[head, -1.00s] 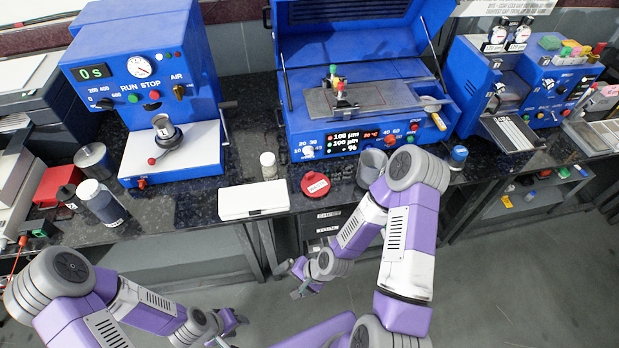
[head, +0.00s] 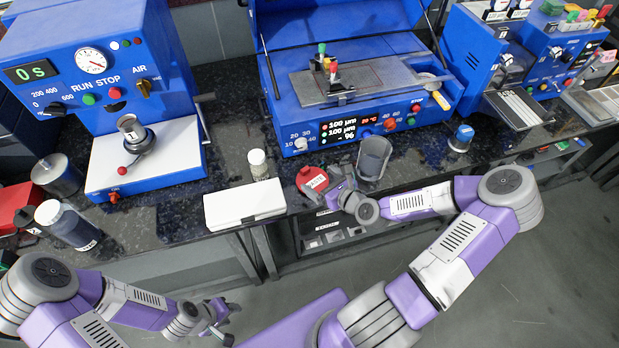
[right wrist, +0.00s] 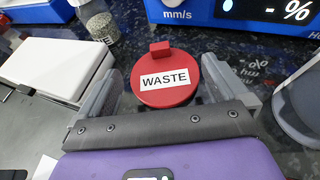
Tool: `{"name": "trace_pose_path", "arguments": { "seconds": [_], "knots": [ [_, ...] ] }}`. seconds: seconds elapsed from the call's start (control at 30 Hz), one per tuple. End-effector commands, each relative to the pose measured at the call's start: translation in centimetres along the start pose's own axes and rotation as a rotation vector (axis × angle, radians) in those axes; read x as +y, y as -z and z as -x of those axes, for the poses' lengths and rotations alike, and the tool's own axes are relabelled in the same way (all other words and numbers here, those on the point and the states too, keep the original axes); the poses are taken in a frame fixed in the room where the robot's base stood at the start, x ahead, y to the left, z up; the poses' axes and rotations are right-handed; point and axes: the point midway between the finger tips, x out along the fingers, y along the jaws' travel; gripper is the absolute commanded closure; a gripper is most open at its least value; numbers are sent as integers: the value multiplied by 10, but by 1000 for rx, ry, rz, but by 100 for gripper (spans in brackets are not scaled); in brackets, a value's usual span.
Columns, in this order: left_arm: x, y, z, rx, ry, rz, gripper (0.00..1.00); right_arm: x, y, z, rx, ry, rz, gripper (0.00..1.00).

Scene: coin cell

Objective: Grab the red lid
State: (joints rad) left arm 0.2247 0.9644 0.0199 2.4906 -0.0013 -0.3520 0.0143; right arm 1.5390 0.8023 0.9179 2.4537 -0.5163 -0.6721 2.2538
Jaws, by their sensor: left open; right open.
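The red lid (head: 313,181) has a white label reading WASTE and lies at the front edge of the dark counter, below the middle blue machine. In the right wrist view the lid (right wrist: 165,77) lies flat, with a small red tab at its far side. My right gripper (head: 328,194) is at the lid in the head view. In the right wrist view its open fingers (right wrist: 178,92) stand apart to the left and right of the lid, with a gap on either side. My left gripper (head: 222,322) is open and empty, low in front of the counter.
A white box (head: 244,205) lies left of the lid, with a small jar (head: 258,165) behind it. A grey cup (head: 373,158) stands close on the right and a blue-capped jar (head: 461,138) further right. The blue machine (head: 360,128) stands behind.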

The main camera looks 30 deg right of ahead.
Motion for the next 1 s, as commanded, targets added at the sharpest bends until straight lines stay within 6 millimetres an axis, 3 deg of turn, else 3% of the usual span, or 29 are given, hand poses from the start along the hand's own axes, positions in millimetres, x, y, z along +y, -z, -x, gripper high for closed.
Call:
{"name": "trace_pose_path", "arguments": {
  "seconds": [0.53,0.87,1.0],
  "knots": [
    [-10,1,-25,0,0,0,57,0,1,-61,1,-4,2,0],
    [-10,1,-26,0,0,0,57,0,0,-67,3,-3,2,0],
    [-10,1,-26,0,0,0,57,0,0,-67,2,-3,2,18]
  ]
}}
